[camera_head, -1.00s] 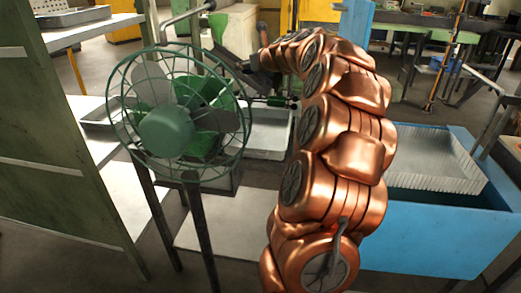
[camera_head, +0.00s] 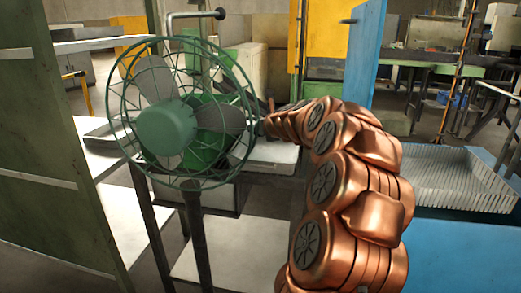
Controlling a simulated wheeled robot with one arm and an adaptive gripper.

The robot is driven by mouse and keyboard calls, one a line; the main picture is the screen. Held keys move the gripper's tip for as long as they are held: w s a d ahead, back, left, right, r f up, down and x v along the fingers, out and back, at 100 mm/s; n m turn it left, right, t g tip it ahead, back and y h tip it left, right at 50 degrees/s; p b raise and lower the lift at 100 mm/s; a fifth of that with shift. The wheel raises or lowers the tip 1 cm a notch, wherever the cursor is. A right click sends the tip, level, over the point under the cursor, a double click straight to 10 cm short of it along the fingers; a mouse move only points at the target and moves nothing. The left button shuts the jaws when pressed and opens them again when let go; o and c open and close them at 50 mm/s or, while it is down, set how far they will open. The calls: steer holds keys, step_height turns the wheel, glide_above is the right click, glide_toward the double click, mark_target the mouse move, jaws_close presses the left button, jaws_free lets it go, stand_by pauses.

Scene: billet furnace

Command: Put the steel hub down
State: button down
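My copper-coloured arm rises from the lower right and bends away toward the left. Its far end reaches behind the right edge of a green fan. My gripper (camera_head: 262,127) shows only as a small dark part at the end of the arm, beside the fan cage. Its fingers are hidden or too small to make out, so I cannot see whether it is open or shut. I cannot make out the steel hub. A light grey tray or tabletop (camera_head: 275,155) lies just below the arm's end, partly behind the fan and the arm.
The green caged fan (camera_head: 166,128) stands close in front on dark legs. A green shelf unit (camera_head: 55,150) fills the left. A blue bin (camera_head: 455,250) with a pale ribbed tray (camera_head: 455,183) is at right. A yellow panel (camera_head: 322,45) and workbenches stand behind.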

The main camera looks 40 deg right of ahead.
mark_target(260, 150)
steer(key=shift+f+b, duration=0.95)
steer(key=shift+f, duration=1.9)
steer(key=shift+f, duration=0.1)
steer(key=shift+c, duration=2.2)
jaws_free()
steer(key=shift+s+a+r, duration=0.1)
steer(key=shift+s+r, duration=0.05)
steer(key=shift+r, duration=0.05)
steer(key=p+v, duration=0.2)
steer(key=v, duration=0.9)
steer(key=shift+s+a+r+p, duration=0.1)
steer(key=shift+s+a+p, duration=0.05)
steer(key=shift+s+p, duration=0.2)
steer(key=shift+w, duration=0.1)
